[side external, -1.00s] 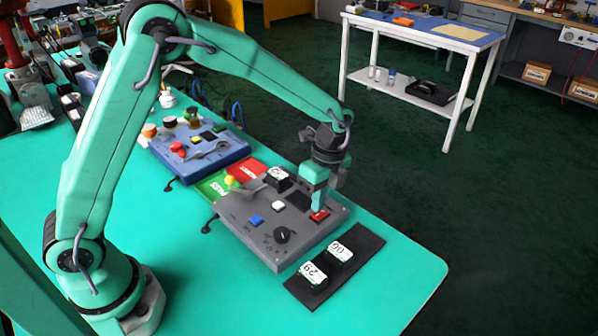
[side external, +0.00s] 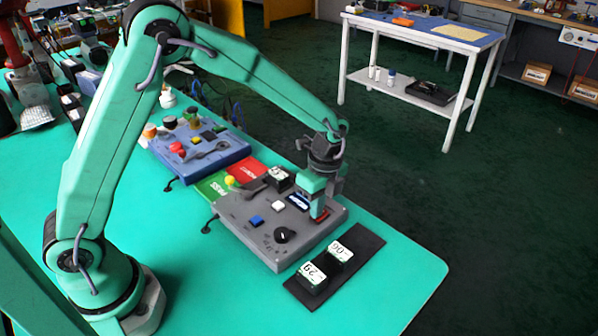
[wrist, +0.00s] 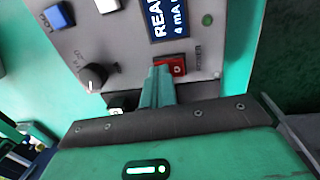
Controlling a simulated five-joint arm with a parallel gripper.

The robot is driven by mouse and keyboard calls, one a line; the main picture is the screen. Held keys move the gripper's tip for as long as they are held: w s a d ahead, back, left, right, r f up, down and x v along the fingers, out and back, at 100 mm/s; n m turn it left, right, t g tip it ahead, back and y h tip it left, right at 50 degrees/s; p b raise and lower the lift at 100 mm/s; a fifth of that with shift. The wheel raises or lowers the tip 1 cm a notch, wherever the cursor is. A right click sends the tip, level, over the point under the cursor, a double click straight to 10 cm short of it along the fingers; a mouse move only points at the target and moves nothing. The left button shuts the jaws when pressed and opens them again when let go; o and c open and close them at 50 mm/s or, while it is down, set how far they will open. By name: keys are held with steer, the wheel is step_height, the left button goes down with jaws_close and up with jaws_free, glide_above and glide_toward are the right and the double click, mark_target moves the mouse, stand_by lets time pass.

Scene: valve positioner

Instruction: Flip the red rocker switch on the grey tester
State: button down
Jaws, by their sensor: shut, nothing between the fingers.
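The grey tester (side external: 262,222) lies flat on the green bench, and its face fills much of the wrist view (wrist: 130,50). Its red rocker switch (wrist: 178,66) sits near the right edge, marked with a white line; a little of it shows in the side view (side external: 321,215). My gripper (wrist: 161,72) is shut and empty. Its fingertips are right at the left side of the rocker and partly cover it; I cannot tell whether they touch. The tester's display (wrist: 167,18) is lit blue with white text, including "4 mA".
A black knob (wrist: 93,77), a blue button (wrist: 58,17) and a white button (side external: 279,205) are on the tester. Black blocks (side external: 312,277) with white labels stand on a dark mat (side external: 361,254) in front. A blue tester (side external: 222,155) stands behind.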

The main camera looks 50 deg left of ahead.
steer(key=shift+s+d+f, duration=0.1)
steer(key=shift+s+f, duration=0.25)
steer(key=shift+f, duration=0.25)
steer(key=shift+w+r, duration=0.15)
steer(key=shift+w, duration=0.55)
steer(key=shift+w+r, duration=0.1)
steer(key=shift+r, duration=0.3)
step_height(320, 180, up, 14)
steer(key=shift+w+g, duration=0.15)
steer(key=shift+g, duration=0.15)
steer(key=shift+r, duration=0.15)
